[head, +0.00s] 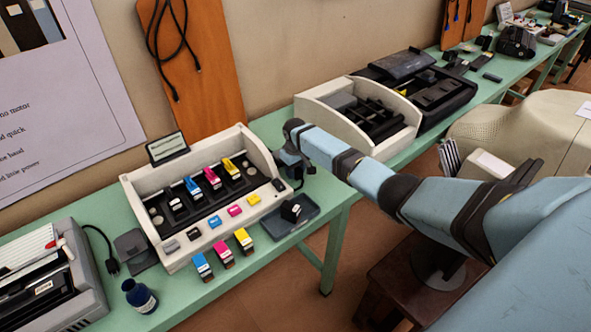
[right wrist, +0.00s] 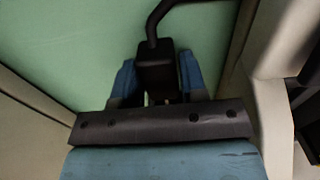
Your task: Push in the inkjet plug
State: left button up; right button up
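The inkjet printer is the open cream machine (head: 262,148) with coloured cartridges, on the green table in the head view. My right gripper (head: 290,160) is low at its right end, mostly hidden by my own wrist. In the right wrist view, a black plug (right wrist: 156,72) with a thick black cable sits between the two blue fingers of my right gripper (right wrist: 158,78). The fingers flank the plug closely on both sides and look shut on it. The socket and the plug's front end are hidden. My left gripper is in neither view.
A small dark tray (head: 290,222) lies at the inkjet's front right corner. A second cream machine (head: 345,98) stands farther right along the table (head: 338,235).

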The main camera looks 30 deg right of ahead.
grip_shut()
jog(key=shift+w+f+b, duration=0.15)
jog(key=shift+w+b, duration=0.15)
jog(key=shift+b, duration=0.2)
jog(key=w+b, duration=0.2)
jog(key=shift+w+a, duration=0.15)
jog(key=shift+w, duration=0.2)
jog(key=shift+r, duration=0.3)
jog(key=shift+o, duration=1.7)
grip_release()
jog(key=shift+o, duration=0.7)
jog(key=shift+w+f, duration=0.15)
